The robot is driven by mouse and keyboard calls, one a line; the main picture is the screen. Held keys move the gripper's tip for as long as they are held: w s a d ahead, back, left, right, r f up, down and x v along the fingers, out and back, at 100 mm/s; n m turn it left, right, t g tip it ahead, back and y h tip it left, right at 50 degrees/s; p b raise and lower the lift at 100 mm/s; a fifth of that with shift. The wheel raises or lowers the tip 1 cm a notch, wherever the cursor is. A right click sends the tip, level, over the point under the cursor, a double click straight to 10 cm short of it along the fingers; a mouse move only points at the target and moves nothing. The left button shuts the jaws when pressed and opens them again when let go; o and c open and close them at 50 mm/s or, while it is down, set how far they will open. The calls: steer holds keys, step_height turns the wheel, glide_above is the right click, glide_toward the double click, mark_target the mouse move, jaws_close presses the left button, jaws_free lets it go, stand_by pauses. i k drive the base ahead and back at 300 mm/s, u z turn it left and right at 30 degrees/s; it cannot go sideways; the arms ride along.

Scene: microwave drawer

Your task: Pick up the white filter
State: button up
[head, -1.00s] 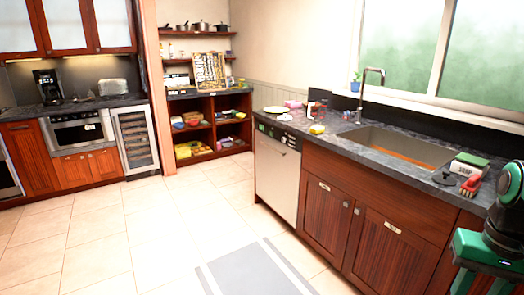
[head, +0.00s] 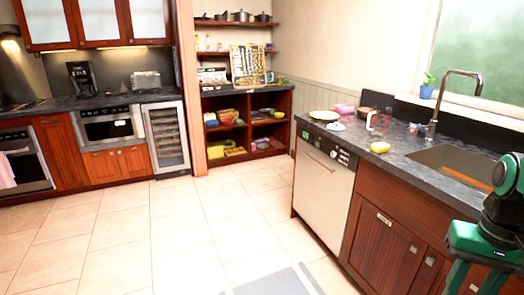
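I cannot clearly make out a white filter. A small white item (head: 336,126) lies on the dark counter near a pale plate (head: 324,115), but it is too small to identify. My gripper (head: 472,282) is at the lower right, beside the sink cabinet in the picture. Its two dark green fingers point down and stand apart, with their tips cut off by the frame edge. I see nothing between them.
A sink (head: 455,165) with a tall faucet (head: 432,130) is at the right. A coffee maker (head: 83,80) stands at the back left. The tiled floor (head: 180,225) is largely clear.

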mark_target(336, 127)
steer(key=u, duration=0.1)
steer(key=i, duration=3.25)
steer(key=z, duration=0.2)
